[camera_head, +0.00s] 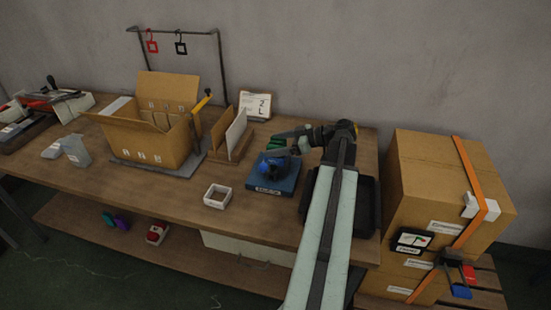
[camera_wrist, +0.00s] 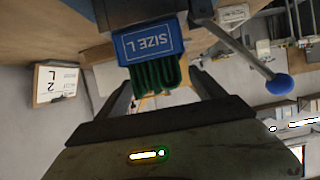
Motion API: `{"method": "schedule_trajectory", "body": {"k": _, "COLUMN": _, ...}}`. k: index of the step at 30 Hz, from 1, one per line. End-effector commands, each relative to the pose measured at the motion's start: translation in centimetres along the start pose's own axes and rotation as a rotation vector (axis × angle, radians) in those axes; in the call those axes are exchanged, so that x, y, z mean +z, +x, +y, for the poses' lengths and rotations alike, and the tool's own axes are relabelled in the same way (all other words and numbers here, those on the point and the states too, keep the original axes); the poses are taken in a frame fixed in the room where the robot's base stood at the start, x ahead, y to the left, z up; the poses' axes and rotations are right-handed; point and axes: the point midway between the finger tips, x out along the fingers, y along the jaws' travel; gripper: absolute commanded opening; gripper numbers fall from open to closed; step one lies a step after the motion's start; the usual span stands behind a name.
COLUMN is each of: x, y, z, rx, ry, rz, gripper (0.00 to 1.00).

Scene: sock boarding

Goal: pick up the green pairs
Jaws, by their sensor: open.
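The green pairs (camera_wrist: 157,77) show in the wrist view as folded dark green loops under a blue band marked "SIZE L" (camera_wrist: 150,42). My gripper (camera_wrist: 160,88) is open, with one finger on each side of the green loops. I cannot tell whether either finger touches them. In the head view my gripper (camera_head: 285,140) reaches left above a blue base (camera_head: 272,187) on the bench. A small bit of green (camera_head: 276,144) shows by the fingers, and a dark blue object is just below; the fingers partly hide this spot.
An open cardboard box (camera_head: 145,146) and an upright divider rack (camera_head: 230,140) stand to the left. A "2 L" card (camera_head: 256,104) is behind. A small white box (camera_head: 217,196) is in front. A black tray (camera_head: 368,208) lies under my arm. Strapped cartons (camera_head: 430,190) stand right.

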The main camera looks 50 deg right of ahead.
Motion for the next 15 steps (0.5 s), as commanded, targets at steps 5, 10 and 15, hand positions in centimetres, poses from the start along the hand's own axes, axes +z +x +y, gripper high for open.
{"method": "schedule_trajectory", "body": {"k": 5, "x": -0.07, "y": -0.07, "z": -0.01, "rx": 0.000, "ry": 0.000, "rz": 0.000, "gripper": 0.57}}
{"method": "schedule_trajectory", "body": {"k": 10, "x": -0.08, "y": -0.06, "z": -0.02, "rx": -0.001, "ry": 0.000, "rz": 0.000, "gripper": 0.10}}
{"method": "schedule_trajectory", "body": {"k": 15, "x": -0.10, "y": -0.04, "z": -0.03, "rx": -0.001, "ry": 0.000, "rz": 0.000, "gripper": 0.08}}
